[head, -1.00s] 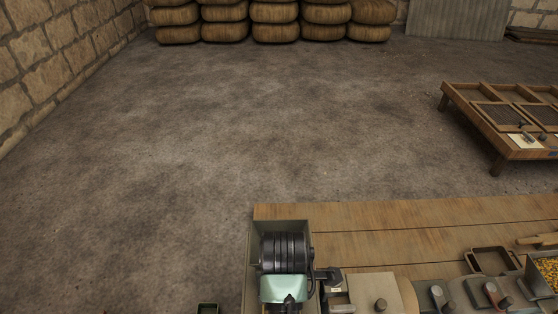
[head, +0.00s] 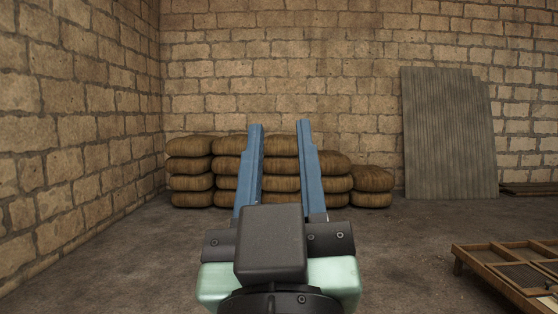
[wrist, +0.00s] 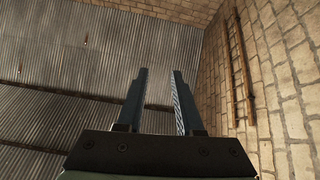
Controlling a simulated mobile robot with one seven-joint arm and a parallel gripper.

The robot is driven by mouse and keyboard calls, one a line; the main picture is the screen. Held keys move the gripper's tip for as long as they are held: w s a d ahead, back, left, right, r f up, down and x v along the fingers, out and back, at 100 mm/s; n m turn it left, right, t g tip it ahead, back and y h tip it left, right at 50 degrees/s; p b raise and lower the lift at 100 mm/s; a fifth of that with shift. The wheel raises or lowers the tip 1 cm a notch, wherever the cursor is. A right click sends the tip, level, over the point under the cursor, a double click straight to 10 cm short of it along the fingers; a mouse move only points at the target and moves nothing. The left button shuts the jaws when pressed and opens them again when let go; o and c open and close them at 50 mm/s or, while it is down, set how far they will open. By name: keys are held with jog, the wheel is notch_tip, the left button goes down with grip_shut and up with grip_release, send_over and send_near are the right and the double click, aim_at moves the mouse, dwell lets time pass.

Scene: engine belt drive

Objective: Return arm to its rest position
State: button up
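My gripper (head: 279,130) stands raised in the middle of the head view, its two blue fingers pointing up and clearly apart. It is open, with nothing between the fingers. The dark wrist block and pale green housing show below the fingers. In the wrist view my gripper (wrist: 161,80) also shows empty, with the fingers spread. That view faces upward to the corrugated metal roof (wrist: 60,60) and a stone wall (wrist: 285,80).
Stacked brown sacks (head: 190,185) stand along the back wall behind my gripper. A grey corrugated sheet (head: 448,135) leans on the wall at right. A low wooden table with framed compartments (head: 480,262) stands at lower right. The floor (head: 110,255) at left is clear.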

jog(key=s+r+m+t, duration=0.1)
jog(key=s+r+t, duration=0.1)
jog(key=s+r, duration=0.1)
jog(key=shift+s+r, duration=0.35)
jog(key=shift+s, duration=0.25)
jog(key=shift+m, duration=0.3)
